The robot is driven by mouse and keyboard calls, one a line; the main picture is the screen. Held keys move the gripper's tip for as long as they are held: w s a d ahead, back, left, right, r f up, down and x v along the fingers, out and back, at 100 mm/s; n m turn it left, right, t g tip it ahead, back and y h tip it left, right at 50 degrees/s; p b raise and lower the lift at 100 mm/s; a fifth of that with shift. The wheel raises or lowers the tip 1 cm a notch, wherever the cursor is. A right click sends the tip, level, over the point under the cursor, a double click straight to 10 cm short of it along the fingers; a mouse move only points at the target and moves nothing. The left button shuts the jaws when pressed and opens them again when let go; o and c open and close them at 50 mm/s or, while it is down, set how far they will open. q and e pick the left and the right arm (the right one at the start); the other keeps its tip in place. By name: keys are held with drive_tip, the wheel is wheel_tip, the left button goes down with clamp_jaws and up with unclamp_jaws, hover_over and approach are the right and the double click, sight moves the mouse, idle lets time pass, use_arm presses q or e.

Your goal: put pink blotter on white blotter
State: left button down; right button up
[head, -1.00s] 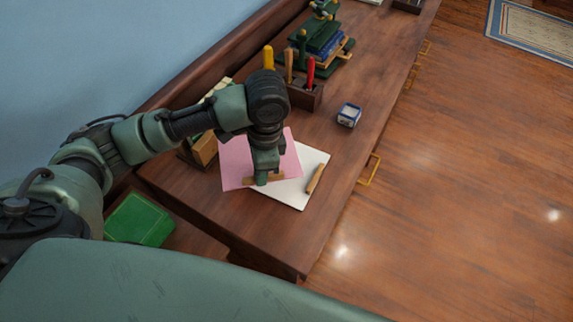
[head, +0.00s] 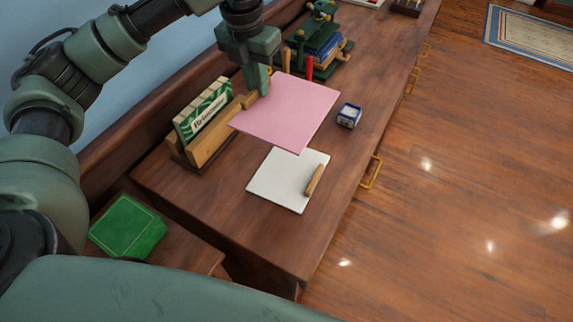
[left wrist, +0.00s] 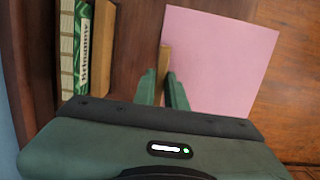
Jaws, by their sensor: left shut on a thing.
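The pink blotter (head: 290,112) is a flat pink sheet with a wooden strip along one edge. My left gripper (head: 262,92) is shut on that strip and holds the blotter raised above the desk. In the left wrist view the strip (left wrist: 165,58) sits between the fingers (left wrist: 164,85), with the pink sheet (left wrist: 215,60) to the right. The white blotter (head: 285,180) lies flat on the desk, nearer than the pink one, with its wooden strip (head: 314,180) on its right side. It is almost wholly uncovered. My right gripper is not in view.
A small blue-and-white pot (head: 349,115) stands right of the pink blotter. Tools and a green press (head: 318,40) stand behind. The desk (head: 255,225) is bare in front.

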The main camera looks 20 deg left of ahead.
use_arm(q)
drive_tip(key=shift+f+p, duration=0.55)
drive_tip(key=shift+f, duration=9.3)
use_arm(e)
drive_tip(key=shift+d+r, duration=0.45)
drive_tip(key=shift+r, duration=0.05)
use_arm(q)
drive_tip(key=shift+f, duration=0.15)
drive_tip(key=c, duration=1.5)
unclamp_jaws()
drive_tip(key=shift+o, duration=0.2)
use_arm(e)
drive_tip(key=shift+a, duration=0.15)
use_arm(q)
drive_tip(key=shift+r, duration=0.55)
wheel_tip(320, 180, up, 11)
drive_tip(key=s+b, duration=0.1)
drive_tip(key=shift+s+a, duration=0.15)
drive_tip(key=shift+s, duration=0.05)
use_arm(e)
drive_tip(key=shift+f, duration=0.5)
